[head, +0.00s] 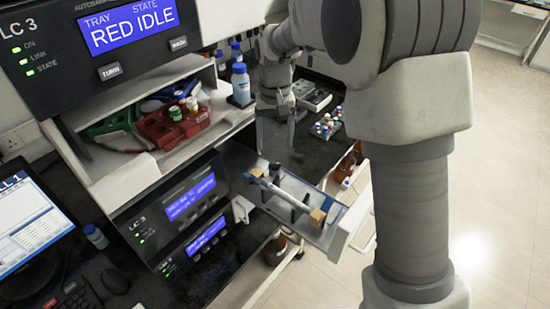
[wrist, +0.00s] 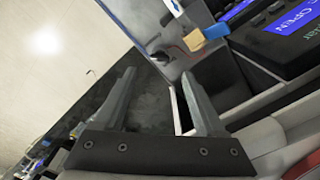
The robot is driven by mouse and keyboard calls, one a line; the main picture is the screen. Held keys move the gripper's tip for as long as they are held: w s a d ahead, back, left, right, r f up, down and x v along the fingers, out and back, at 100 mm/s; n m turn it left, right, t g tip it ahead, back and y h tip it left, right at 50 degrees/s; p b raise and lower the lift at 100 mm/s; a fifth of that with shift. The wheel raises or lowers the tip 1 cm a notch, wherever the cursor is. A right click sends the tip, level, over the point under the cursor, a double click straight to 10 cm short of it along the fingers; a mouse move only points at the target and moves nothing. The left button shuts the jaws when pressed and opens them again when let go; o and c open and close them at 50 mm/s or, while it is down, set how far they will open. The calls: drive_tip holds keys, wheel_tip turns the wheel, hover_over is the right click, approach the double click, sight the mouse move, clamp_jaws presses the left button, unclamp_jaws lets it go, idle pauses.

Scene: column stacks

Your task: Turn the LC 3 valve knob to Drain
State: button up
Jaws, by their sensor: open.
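The LC 3 unit (head: 180,207) is a dark stack module with a lit blue display and green lights. Its drawer (head: 342,232) stands pulled out to the right, with a pale column (head: 283,193) and tan end blocks inside. A small dark upright piece (head: 275,169) stands at the drawer's back; I cannot tell whether it is the valve knob, and I read no Drain mark. My gripper (head: 275,132) is open and empty, pointing down above and behind the drawer. In the wrist view my fingers (wrist: 165,88) are apart, with a tan block (wrist: 194,40) beyond them.
A red rack (head: 172,126) and a blue-capped bottle (head: 240,84) stand on the shelf at the left. A tray of vials (head: 326,124) sits on the dark bench behind the drawer. A brown bottle (head: 274,250) stands under the drawer. The floor at the right is clear.

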sight(275, 166)
wheel_tip(275, 166, down, 7)
drive_tip(key=shift+r, duration=0.1)
idle(0.3)
clamp_jaws()
